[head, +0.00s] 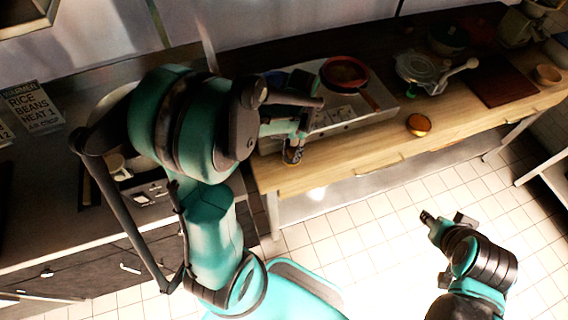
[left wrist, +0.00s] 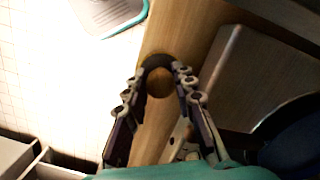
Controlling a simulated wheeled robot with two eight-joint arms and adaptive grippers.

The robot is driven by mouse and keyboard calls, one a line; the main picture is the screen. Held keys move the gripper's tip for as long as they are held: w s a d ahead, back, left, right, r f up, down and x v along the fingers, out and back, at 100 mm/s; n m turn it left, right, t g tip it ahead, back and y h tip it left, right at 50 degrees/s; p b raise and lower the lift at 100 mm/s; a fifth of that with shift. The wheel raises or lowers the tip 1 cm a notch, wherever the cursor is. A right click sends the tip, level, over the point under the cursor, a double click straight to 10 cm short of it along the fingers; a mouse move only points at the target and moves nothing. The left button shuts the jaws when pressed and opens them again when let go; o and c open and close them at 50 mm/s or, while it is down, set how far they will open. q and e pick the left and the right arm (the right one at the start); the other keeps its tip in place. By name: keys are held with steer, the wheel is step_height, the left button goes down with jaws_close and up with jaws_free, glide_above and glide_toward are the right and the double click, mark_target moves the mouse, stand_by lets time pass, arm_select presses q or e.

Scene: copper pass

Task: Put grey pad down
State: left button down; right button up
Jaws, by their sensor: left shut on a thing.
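My left gripper (head: 293,152) is over the front edge of the wooden counter (head: 350,151), beside the stove. In the left wrist view my left gripper (left wrist: 160,78) has its fingers on either side of a small dark grey, rounded pad (left wrist: 158,62) and is shut on it. A round brown patch shows just below the pad's dark arc. The pad is over the light wood; whether it touches the wood I cannot tell. In the head view the fingers mostly hide it. My right gripper (head: 445,218) is over the tiled floor, away from the counter; its jaw opening is unclear.
A red pan (head: 345,72) sits on the pale stove (head: 380,101). A small orange-brown bowl (head: 419,124) is on the counter to the right. A metal pot with a handle (head: 424,68) and a dark red board (head: 502,86) are farther right. Bare wood lies along the front.

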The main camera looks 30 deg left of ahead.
mark_target(286, 158)
arm_select(q)
steer(key=shift+s+a+f, duration=0.6)
steer(key=shift+s+f, duration=0.05)
steer(key=shift+s, duration=0.2)
steer(key=shift+f, duration=0.2)
step_height(286, 158, down, 4)
steer(key=shift+r+b, duration=0.25)
steer(key=shift+b, duration=0.55)
steer(key=shift+f, duration=0.15)
steer(key=shift+f, duration=0.15)
steer(key=c, duration=1.3)
jaws_free()
steer(key=shift+o, duration=0.2)
